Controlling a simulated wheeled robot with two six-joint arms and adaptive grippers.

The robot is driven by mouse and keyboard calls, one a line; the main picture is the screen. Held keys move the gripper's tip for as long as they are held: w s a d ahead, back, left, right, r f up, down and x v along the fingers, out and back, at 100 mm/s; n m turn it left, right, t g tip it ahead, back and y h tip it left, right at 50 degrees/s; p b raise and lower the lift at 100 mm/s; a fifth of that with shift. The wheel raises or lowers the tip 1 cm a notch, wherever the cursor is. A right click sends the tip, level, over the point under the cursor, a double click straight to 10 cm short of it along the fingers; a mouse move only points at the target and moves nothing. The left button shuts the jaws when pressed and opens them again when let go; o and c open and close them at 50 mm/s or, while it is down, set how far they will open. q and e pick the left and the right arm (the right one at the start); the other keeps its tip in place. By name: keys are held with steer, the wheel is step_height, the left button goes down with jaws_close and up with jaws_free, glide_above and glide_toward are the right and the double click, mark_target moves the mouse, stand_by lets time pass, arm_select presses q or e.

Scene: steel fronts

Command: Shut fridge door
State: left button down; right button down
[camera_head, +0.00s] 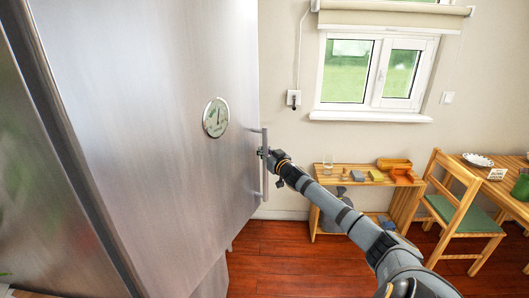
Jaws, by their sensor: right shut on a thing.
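The steel fridge door (160,120) fills the left half of the head view. A dark gap or edge strip runs down its left side, beside another steel surface (40,190). A vertical bar handle (264,182) sits at the door's right edge. My right gripper (263,153) is at the handle, with its arm reaching in from the lower right. It is shut on the handle, though its fingers are small and partly hidden. How far the door stands open is hard to tell. My left gripper is not in view.
A round dial (215,117) is on the door. A low wooden shelf (345,178) with small items stands by the back wall. A wooden chair (460,210) and table (505,180) are at the right. The red wood floor (275,265) is clear near the door.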

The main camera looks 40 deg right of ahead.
steer(key=shift+a+f, duration=0.25)
steer(key=shift+f, duration=0.1)
